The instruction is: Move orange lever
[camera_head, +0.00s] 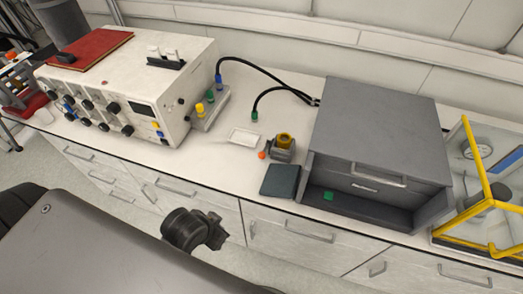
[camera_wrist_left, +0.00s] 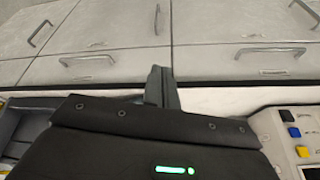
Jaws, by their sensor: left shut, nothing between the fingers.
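A small grey device (camera_head: 279,154) with a yellow round top (camera_head: 285,139) stands on the white worktop, left of the dark grey cabinet. A small orange knob (camera_head: 262,155) shows at its left side; I take it to be the orange lever's end, though its shaft is too small to make out. My left gripper (camera_wrist_left: 160,78) shows in the left wrist view, its fingers together and empty, with drawer fronts behind them. The orange lever does not show in that view. In the head view I cannot make out the left fingertips. My right gripper is not in view.
A cream instrument (camera_head: 150,75) with black knobs stands left on the worktop (camera_head: 225,165). A dark grey cabinet (camera_head: 385,130) stands right, with a green block (camera_head: 328,196) in its opening. A dark flat pad (camera_head: 280,180) and white tray (camera_head: 243,137) lie near the device. A yellow-framed case (camera_head: 480,190) is far right.

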